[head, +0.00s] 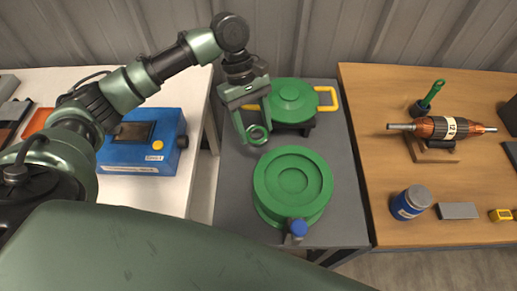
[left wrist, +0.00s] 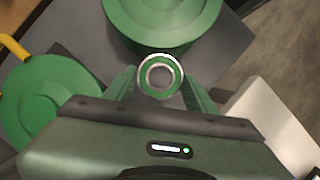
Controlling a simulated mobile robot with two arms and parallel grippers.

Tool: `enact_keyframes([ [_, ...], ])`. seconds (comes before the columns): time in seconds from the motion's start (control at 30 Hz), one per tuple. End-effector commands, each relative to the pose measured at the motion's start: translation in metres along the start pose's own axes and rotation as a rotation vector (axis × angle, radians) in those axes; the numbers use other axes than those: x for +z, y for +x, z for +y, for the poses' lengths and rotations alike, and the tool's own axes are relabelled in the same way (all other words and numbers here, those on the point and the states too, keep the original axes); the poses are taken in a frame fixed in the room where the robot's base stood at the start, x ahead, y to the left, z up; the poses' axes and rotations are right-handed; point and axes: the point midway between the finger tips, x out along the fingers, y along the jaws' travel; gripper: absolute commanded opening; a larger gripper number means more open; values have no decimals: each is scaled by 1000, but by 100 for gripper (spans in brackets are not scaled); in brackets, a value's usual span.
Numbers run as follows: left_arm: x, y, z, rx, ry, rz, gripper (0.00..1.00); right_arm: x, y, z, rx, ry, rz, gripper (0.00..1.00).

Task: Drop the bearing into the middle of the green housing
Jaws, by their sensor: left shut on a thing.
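My left gripper (head: 251,120) is shut on the bearing (head: 257,142), a small ring with a green and silver face. The bearing is held above the grey table, behind and left of the green housing (head: 268,190). The housing is a wide round green body with a stepped round recess in its top. In the left wrist view the bearing (left wrist: 147,72) sits between the fingertips, its open middle showing, and the housing (left wrist: 165,35) is beyond it at the top. The bearing is apart from the housing. My right gripper is not in view.
A green round cover (head: 292,98) with yellow handles stands behind the housing. A blue-capped part (head: 297,228) is at the housing's front. A blue box (head: 140,158) is on the white table at left. A rotor (head: 440,127) rests on a stand on the wooden table at right.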

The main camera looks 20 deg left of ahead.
Motion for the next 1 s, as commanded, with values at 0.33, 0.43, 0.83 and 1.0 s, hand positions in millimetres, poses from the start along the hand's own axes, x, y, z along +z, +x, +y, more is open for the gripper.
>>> enact_keyframes([
  [0.33, -26, 63, 0, 0, 1, 0, 5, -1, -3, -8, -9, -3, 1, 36],
  [0.43, -28, 68, 0, 0, 2, 0, 5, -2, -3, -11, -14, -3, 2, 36],
  [0.83, -44, 107, 0, 0, 4, 0, 5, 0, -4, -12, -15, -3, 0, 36],
  [1.0, -44, 107, 0, 0, 4, 0, 5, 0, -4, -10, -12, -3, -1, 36],
])
